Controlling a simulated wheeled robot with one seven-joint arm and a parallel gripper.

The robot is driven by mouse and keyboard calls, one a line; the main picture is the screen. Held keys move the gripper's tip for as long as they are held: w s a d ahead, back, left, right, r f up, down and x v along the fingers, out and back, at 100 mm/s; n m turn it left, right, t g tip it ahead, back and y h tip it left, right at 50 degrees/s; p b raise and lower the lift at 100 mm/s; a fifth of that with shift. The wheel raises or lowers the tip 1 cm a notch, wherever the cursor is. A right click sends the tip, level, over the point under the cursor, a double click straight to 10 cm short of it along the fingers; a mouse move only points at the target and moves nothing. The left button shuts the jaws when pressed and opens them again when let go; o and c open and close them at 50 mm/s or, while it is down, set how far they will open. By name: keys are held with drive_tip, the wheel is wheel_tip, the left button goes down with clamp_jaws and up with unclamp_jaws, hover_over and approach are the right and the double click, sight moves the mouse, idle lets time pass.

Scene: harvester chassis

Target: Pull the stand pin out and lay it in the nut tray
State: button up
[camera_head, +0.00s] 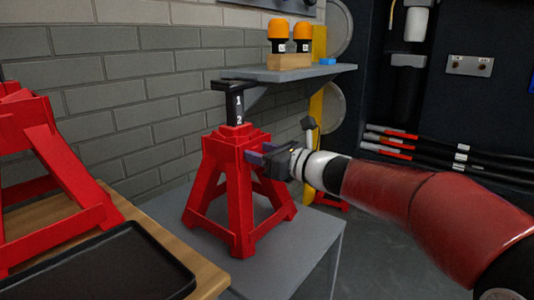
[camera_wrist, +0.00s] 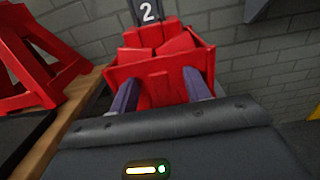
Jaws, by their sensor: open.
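A red jack stand (camera_head: 235,190) with a black post (camera_head: 237,105) marked 1 and 2 stands on a grey surface. My gripper (camera_head: 256,153) is at the right side of its upper body. In the wrist view my gripper (camera_wrist: 161,90) is open, its two fingers apart in front of the red stand top (camera_wrist: 160,65). The stand pin cannot be made out in either view; my gripper may hide it. A black tray (camera_head: 105,268), which looks like the nut tray, lies empty on the wooden bench at the lower left.
Another red stand (camera_head: 35,150) stands on the wooden bench (camera_head: 205,275) at the left. A grey wall shelf (camera_head: 300,73) behind the stand holds two orange-capped items (camera_head: 290,35). A brick wall is close behind. Striped bars (camera_head: 420,145) hang at the right.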

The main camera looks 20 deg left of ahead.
drive_tip(key=shift+c, duration=0.2)
clamp_jaws()
drive_tip(key=shift+d, duration=0.1)
drive_tip(key=v, duration=0.8)
drive_tip(key=shift+b, duration=0.45)
idle(0.6)
idle(0.5)
